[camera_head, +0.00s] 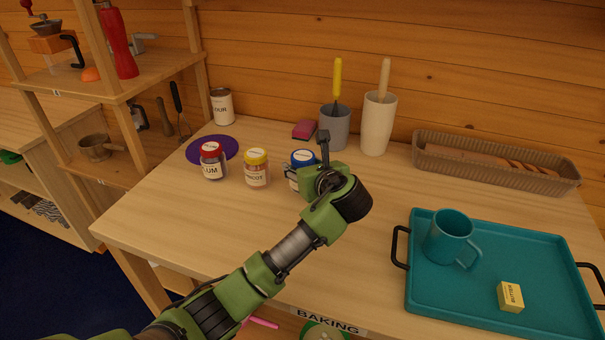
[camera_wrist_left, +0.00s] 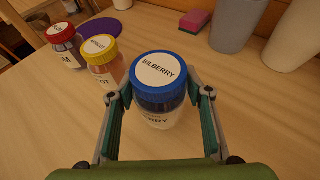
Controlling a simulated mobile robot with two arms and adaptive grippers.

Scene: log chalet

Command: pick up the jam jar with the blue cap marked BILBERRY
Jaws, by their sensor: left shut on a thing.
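The jam jar with the blue cap marked BILBERRY (camera_wrist_left: 158,82) stands upright between the fingers of my left gripper (camera_wrist_left: 160,115) in the left wrist view. The gripper is shut on it, one finger on each side. In the head view the jar (camera_head: 302,158) is partly hidden behind my left gripper (camera_head: 322,160). A yellow-capped jar (camera_head: 257,168) and a red-capped jar marked PLUM (camera_head: 212,161) stand to its left, apart from it. My right gripper is not in view.
A purple round mat (camera_head: 229,145) lies behind the red-capped jar. A grey pot (camera_head: 336,128) and a cream pot (camera_head: 377,125) with utensils stand behind the bilberry jar, near a pink sponge (camera_head: 303,129). A teal tray (camera_head: 480,310) with a mug (camera_head: 449,237) is at right.

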